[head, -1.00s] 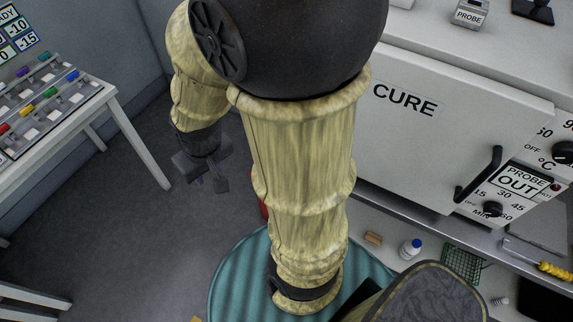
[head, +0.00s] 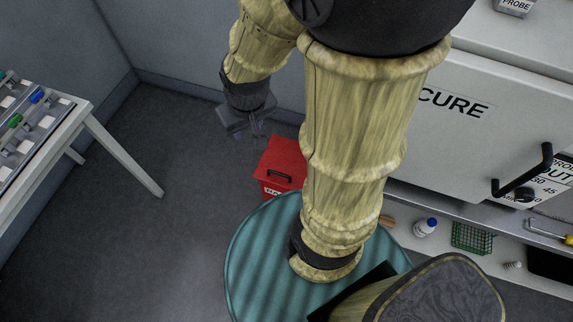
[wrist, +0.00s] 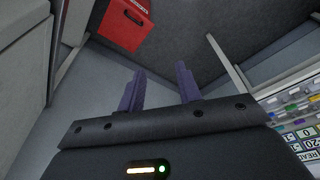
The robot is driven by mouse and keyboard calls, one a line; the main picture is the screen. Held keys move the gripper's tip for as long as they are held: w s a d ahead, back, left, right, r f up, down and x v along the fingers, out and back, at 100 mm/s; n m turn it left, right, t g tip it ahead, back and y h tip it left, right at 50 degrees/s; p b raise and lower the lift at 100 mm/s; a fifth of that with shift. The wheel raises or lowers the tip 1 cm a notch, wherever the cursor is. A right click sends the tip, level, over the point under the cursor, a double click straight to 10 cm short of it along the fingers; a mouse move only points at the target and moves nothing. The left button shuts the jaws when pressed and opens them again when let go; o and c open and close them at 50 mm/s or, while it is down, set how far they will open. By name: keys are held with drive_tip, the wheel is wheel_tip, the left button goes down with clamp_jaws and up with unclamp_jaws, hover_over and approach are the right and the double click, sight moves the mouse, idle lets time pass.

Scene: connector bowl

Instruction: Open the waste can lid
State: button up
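A red waste can (head: 281,166) stands on the floor in the head view, partly hidden behind my arm. Its red lid is shut and has a black handle on top; white lettering shows on its front. The can also shows at the top of the wrist view (wrist: 122,30), cut off by the frame edge. My gripper (head: 258,132) hangs above the floor, just up and left of the can in the head view. In the wrist view its two purple fingers (wrist: 160,80) stand apart with nothing between them. The gripper does not touch the can.
A white oven marked CURE (head: 455,115) with a black handle is at right. Below it, a shelf holds a white bottle (head: 425,227) and a green basket (head: 472,237). A table with coloured switches (head: 35,125) is at left. Floor between is clear.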

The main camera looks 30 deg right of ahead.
drive_tip(key=n+g+y+b, duration=0.3)
drive_tip(key=n+b, duration=0.5)
drive_tip(key=b, duration=2.3)
hover_over(283, 171)
drive_tip(key=s, duration=0.1)
wheel_tip(283, 171, down, 39)
drive_tip(key=g+h, duration=0.1)
drive_tip(key=shift+d+r, duration=0.25)
drive_tip(key=shift+d, duration=0.2)
drive_tip(key=shift+f, duration=0.1)
drive_tip(key=b+x, duration=0.5)
drive_tip(key=x, duration=1.2)
drive_tip(key=shift+f, duration=0.2)
drive_tip(key=shift+d, duration=0.1)
clamp_jaws()
